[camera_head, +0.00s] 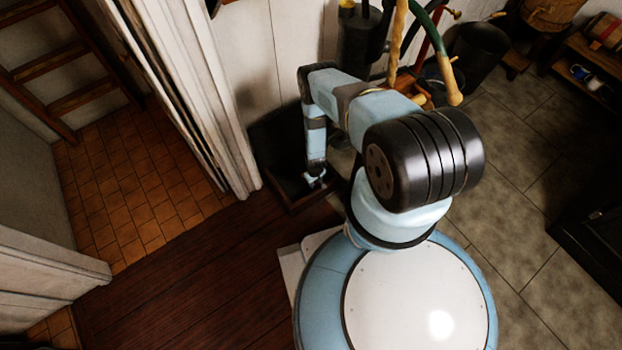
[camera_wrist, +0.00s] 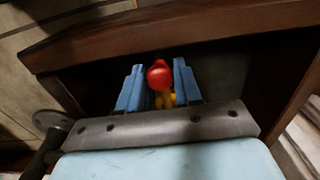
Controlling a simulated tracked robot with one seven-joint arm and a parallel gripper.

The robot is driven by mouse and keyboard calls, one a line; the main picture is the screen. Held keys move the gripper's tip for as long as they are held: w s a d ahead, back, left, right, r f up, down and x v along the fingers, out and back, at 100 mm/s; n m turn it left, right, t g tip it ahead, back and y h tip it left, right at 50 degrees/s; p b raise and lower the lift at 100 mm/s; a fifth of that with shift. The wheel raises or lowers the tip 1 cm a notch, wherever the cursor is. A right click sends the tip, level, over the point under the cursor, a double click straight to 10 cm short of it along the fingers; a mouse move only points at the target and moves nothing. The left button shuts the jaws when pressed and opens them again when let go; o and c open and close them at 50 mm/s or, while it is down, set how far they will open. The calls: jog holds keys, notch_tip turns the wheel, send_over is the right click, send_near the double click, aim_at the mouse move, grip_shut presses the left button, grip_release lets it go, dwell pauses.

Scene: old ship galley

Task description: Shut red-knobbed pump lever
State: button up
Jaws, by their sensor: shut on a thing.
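The red knob (camera_wrist: 159,74) of the pump lever shows between my gripper's two blue fingers in the wrist view. A small yellow part (camera_wrist: 166,99) shows just below the knob, between the fingers. My gripper (camera_wrist: 158,80) is shut on the lever at its knob end. The rest of the lever and the pump body are hidden. In the head view my gripper (camera_head: 316,181) reaches down into a dark wooden-edged recess by the wall, and the knob cannot be made out there.
A wooden rim (camera_wrist: 190,30) runs close beyond the fingers. A dark round metal part (camera_wrist: 52,121) is at lower left. In the head view, a white door frame (camera_head: 205,90) stands left of the arm, and a dark bucket (camera_head: 478,52) is at upper right.

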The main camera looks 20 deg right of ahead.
jog(key=shift+a, duration=0.1)
jog(key=shift+s+a, duration=0.1)
jog(key=shift+a, duration=1.55)
jog(key=shift+o, duration=0.2)
jog(key=shift+w+a, duration=0.25)
jog(key=shift+a, duration=0.4)
jog(key=shift+w+a, duration=0.2)
jog(key=shift+a, duration=0.45)
jog(key=shift+o, duration=0.4)
jog(key=shift+w+a, duration=0.2)
jog(key=shift+a, duration=0.15)
jog(key=shift+w, duration=0.1)
